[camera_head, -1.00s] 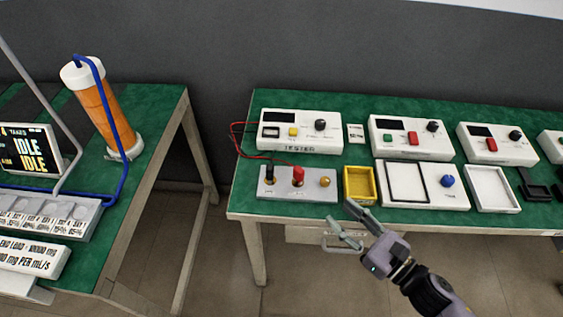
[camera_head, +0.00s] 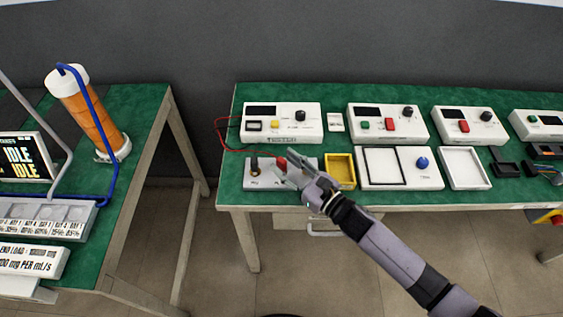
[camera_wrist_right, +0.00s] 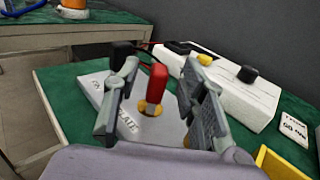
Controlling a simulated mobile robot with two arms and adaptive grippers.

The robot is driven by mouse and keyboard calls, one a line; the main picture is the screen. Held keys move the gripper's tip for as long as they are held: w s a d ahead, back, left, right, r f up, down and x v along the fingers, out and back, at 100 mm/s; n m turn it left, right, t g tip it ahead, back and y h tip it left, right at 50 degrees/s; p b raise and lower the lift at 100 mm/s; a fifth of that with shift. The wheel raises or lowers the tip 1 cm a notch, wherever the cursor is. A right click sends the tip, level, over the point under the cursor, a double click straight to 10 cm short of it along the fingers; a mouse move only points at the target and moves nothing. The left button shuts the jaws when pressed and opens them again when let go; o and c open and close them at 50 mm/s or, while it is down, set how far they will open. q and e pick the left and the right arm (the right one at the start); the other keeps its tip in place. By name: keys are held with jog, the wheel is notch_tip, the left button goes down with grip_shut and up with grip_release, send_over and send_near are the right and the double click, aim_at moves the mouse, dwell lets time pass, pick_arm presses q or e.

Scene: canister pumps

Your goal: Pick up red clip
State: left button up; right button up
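The red clip (camera_head: 281,162) stands upright on a brass post on the grey plate block (camera_head: 262,183) at the left end of the right-hand bench. It also shows in the right wrist view (camera_wrist_right: 156,84). My right gripper (camera_head: 287,168) is open at the clip. In the right wrist view its two fingers (camera_wrist_right: 160,80) stand on either side of the clip, with gaps visible on both sides. A black clip (camera_head: 254,164) stands to the left on the same block. The brass knob on the block's right is hidden by my gripper in the head view. My left gripper is not in view.
The tester box (camera_head: 283,122) stands behind the block, with red and black leads looping at its left. A yellow tray (camera_head: 340,169) lies close to the right of my gripper. More white boxes (camera_head: 388,123) line the bench. A gap separates the left bench (camera_head: 150,140).

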jog(key=shift+x, duration=1.1)
jog(key=shift+s, duration=0.1)
grip_shut()
